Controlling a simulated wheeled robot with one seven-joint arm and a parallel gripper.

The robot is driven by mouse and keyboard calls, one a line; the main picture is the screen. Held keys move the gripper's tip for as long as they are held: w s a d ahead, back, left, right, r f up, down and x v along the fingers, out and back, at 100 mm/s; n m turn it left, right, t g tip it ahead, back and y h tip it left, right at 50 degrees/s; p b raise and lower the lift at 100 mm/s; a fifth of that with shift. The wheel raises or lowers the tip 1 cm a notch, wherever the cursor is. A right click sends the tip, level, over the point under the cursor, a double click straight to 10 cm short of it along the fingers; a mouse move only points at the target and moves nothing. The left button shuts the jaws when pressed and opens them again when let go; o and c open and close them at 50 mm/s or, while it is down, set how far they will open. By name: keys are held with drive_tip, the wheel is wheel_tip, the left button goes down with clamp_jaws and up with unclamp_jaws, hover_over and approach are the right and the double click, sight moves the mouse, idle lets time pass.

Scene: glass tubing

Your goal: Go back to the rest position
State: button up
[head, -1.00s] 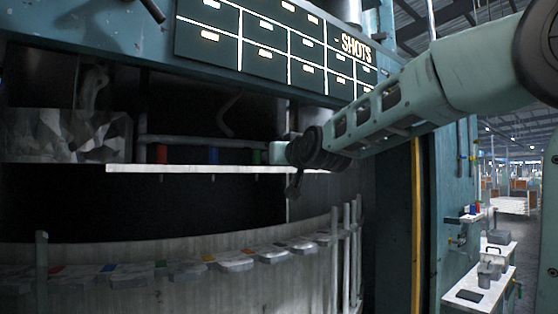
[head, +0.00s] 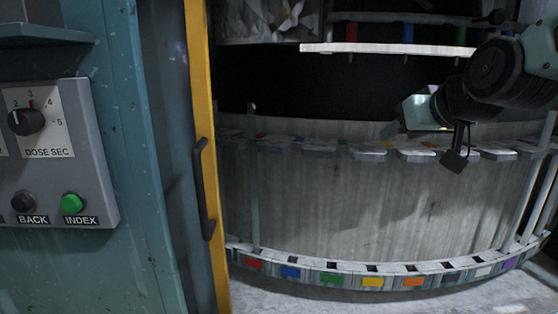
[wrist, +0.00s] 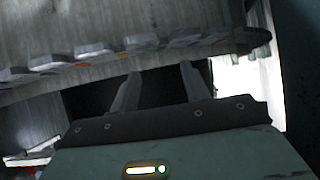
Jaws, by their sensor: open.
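My gripper (wrist: 160,72) is open, with its two pale fingers apart and nothing between them in the wrist view. In the head view its teal hand (head: 424,112) is at the right, in front of the curved grey drum (head: 330,195) and below the white shelf. The fingers are hard to make out there. The wrist view shows the drum's upper row of pale blocks (wrist: 95,55) beyond the fingers, apart from them as far as I can tell.
A yellow post with a black handle (head: 204,190) stands left of the opening. Left of it is a control panel (head: 60,160) with a knob and buttons. The white shelf (head: 385,48) runs above the drum. A lower rim (head: 345,280) carries several coloured tags.

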drive_tip(key=s+a+f+n+g+y, duration=0.15)
drive_tip(key=s+a+f+g, duration=0.25)
drive_tip(key=s+a+f, duration=0.4)
drive_tip(key=s+f+n+g+h, duration=0.1)
drive_tip(key=s+f+n+g, duration=0.1)
drive_tip(key=s+f, duration=0.4)
drive_tip(key=s+a+f+n+g+h, duration=0.1)
drive_tip(key=s+f+g, duration=0.4)
drive_tip(key=s, duration=1)
wheel_tip(320, 180, down, 2)
drive_tip(key=shift+s+a+f+n+h, duration=0.2)
drive_tip(key=shift+n+h, duration=0.25)
drive_tip(key=shift+n, duration=0.4)
drive_tip(key=shift+w+r, duration=0.1)
